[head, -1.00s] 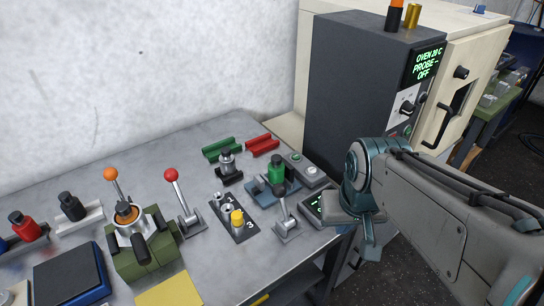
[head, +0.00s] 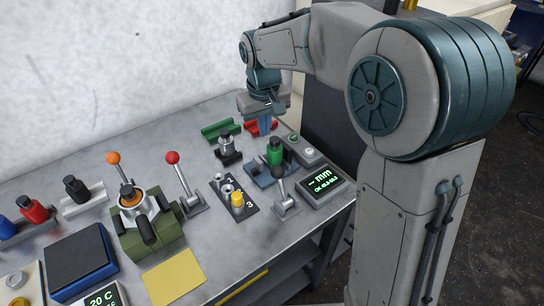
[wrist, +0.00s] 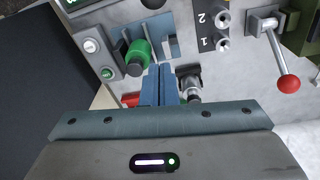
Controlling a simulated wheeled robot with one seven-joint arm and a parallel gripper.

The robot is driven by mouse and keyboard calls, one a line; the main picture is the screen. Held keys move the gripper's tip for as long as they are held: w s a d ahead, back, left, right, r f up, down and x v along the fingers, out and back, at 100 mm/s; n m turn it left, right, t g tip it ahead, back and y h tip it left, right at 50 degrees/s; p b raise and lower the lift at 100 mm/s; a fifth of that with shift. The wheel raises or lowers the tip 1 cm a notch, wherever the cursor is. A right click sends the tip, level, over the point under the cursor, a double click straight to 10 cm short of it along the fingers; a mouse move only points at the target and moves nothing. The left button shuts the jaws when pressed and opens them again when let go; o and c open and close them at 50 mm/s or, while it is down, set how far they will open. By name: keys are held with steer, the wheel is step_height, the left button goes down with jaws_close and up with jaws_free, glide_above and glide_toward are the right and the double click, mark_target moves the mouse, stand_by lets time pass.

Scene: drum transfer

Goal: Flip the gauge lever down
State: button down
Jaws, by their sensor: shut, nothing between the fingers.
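The gauge lever (head: 281,174) is the short lever with a black knob, standing up from a grey base between the numbered peg block and the gauge display. The display (head: 324,186) reads "-- mm" with a smaller line below. A dark knob, likely the lever's, shows at the top edge of the wrist view (wrist: 153,4). The green-topped gauge part (head: 275,152) sits in a blue fixture behind the lever. My gripper (head: 265,127) points down above the back of the bench, near the red holder, behind the lever and apart from it. Its blue fingers (wrist: 160,84) are together and empty.
A black-capped part (head: 228,150) stands close to my fingers. The numbered peg block (head: 236,198), a red-knobbed lever (head: 183,182) and a two-button box (head: 300,149) surround the gauge. The green holder (head: 217,131) lies left of my gripper. The wall is behind.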

steer(key=shift+f, duration=0.15)
steer(key=p, duration=0.2)
glide_above(281, 185)
steer(key=w+a, duration=0.3)
steer(key=w, duration=0.2)
step_height(281, 185, down, 9)
steer(key=shift+s+d, duration=0.15)
steer(key=shift+d, duration=0.15)
steer(key=shift+d, duration=0.15)
